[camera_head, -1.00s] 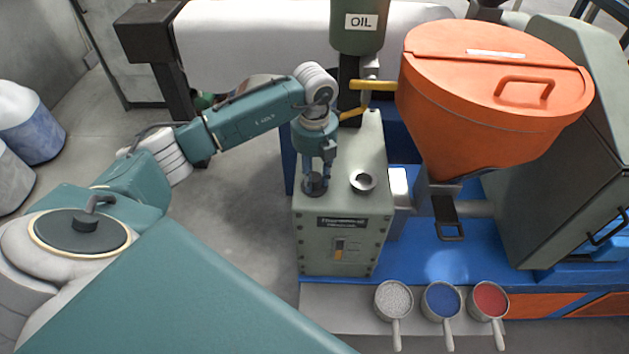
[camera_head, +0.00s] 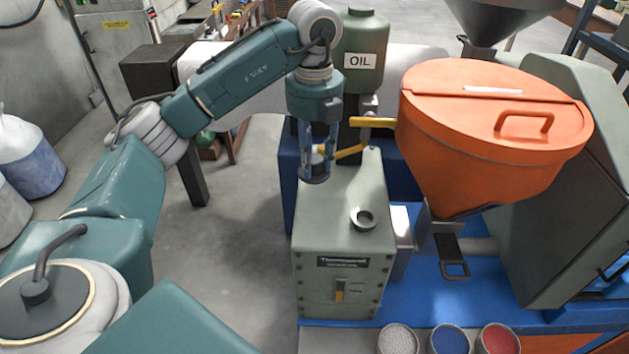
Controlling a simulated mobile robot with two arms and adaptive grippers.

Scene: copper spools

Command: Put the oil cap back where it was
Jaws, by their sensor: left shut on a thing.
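My left gripper (camera_head: 316,172) points down and is shut on the dark round oil cap (camera_head: 317,159), which sits between its fingers. It holds the cap above the rear left part of the grey-green machine box (camera_head: 343,245). The open round filler neck (camera_head: 363,218) stands on top of that box, to the right of and nearer than the gripper, with nothing on it. The fingers hide part of the cap. My right gripper is not in view.
A green oil tank (camera_head: 362,35) labelled OIL and a yellow lever (camera_head: 372,122) are close behind the gripper. An orange hopper (camera_head: 490,120) stands to the right. Pans of white (camera_head: 399,342), blue (camera_head: 448,342) and red (camera_head: 498,342) material stand in front.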

